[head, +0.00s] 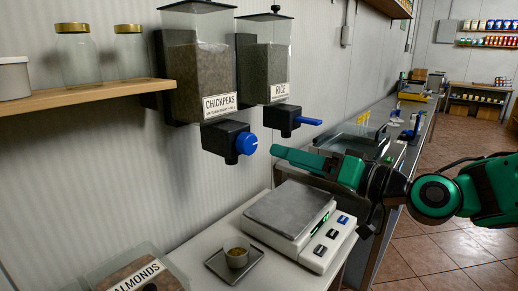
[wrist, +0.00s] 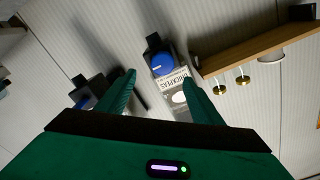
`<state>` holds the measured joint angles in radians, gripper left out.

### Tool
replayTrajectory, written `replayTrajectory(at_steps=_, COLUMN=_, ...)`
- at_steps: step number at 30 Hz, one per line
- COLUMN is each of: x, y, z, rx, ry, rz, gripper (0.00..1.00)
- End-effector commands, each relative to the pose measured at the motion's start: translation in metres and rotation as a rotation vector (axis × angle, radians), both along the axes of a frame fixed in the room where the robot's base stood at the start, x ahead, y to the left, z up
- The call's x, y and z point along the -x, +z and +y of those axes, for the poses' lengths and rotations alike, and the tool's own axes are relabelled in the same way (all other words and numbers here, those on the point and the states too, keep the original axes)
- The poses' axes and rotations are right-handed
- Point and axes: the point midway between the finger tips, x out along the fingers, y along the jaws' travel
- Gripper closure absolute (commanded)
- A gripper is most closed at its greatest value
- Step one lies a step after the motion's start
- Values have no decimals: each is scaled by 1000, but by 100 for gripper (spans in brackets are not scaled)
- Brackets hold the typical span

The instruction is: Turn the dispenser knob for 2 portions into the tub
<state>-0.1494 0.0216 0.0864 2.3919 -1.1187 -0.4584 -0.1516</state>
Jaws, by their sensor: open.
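The chickpeas dispenser (head: 197,75) hangs on the wall, with a round blue knob (head: 246,144) on its black outlet. In the wrist view the knob (wrist: 162,70) shows beyond and between my fingertips, with a pale pointer line on its face. My gripper (head: 280,152) is open and empty, a short way right of the knob and apart from it. The wrist view shows both green fingers of my gripper (wrist: 159,80) spread.
A rice dispenser (head: 265,70) with a blue lever (head: 307,121) hangs just behind. A scale (head: 292,215) stands on the counter below my gripper. An almonds bin (head: 135,270) is at front left. A wooden shelf (head: 95,92) with jars juts out at left.

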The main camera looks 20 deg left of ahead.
Motion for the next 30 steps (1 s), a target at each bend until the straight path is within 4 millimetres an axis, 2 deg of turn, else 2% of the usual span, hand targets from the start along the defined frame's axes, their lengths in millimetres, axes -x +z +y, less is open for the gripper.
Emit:
replayTrajectory(at_steps=9, x=3, y=1, z=0, rx=239, ry=4, rz=-577, gripper=40)
replayTrajectory(at_steps=15, x=3, y=1, z=0, rx=336, ry=5, rz=-812, gripper=40)
replayTrajectory(at_steps=23, x=0, y=0, z=8, rx=365, ry=7, rz=-879, gripper=40)
replayTrajectory(at_steps=30, x=-14, y=0, z=44, rx=362, ry=9, rz=-878, gripper=40)
